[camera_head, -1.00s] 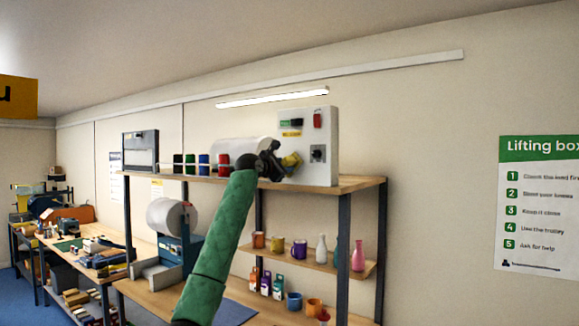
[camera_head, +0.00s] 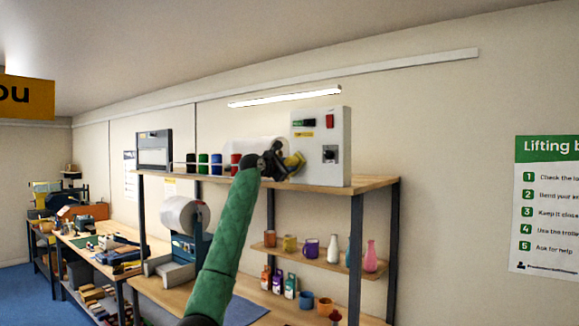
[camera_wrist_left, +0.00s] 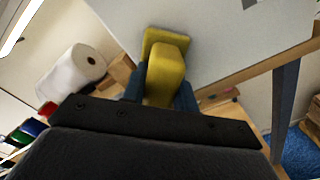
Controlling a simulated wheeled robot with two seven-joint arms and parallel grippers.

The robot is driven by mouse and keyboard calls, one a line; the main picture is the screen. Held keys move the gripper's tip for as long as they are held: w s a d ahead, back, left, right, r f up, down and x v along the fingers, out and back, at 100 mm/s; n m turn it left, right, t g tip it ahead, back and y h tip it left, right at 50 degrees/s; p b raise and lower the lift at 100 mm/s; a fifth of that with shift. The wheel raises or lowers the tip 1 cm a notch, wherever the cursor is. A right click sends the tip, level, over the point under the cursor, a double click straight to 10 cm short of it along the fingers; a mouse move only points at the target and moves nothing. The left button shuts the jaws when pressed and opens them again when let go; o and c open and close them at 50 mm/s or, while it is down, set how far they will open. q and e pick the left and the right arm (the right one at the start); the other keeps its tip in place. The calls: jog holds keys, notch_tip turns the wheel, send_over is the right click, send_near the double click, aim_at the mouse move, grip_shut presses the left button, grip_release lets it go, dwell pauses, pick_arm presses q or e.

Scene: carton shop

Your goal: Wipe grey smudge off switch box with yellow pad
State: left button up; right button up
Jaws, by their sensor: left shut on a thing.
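The switch box (camera_head: 334,130) is a pale grey-white panel standing upright on the top shelf, with a red switch, a dark switch, a yellow label and a dark knob on its face. My left gripper (camera_head: 288,163) is at its lower left and is shut on the yellow pad (camera_head: 296,160). In the left wrist view the yellow pad (camera_wrist_left: 165,70) sits between the dark fingers, its far end close to or against the pale box face (camera_wrist_left: 215,35); I cannot tell whether they touch. No grey smudge can be made out. The right gripper is not in view.
The top shelf (camera_head: 372,184) also holds a white roll (camera_head: 255,147), several coloured spools (camera_head: 203,160) and a grey machine (camera_head: 154,150). Mugs and vases stand on the shelf below (camera_head: 325,262).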

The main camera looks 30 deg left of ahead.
pick_arm(q)
jog(key=shift+s+a+f+b, duration=0.1)
jog(key=shift+s+f+b, duration=0.1)
jog(key=shift+s+b, duration=0.4)
jog(key=shift+s+a+r+b, duration=0.15)
jog(key=shift+s+b, duration=0.7)
jog(key=shift+s, duration=1.45)
jog(key=shift+s+a+b, duration=0.2)
jog(key=shift+s+b, duration=0.45)
jog(key=shift+s, duration=0.85)
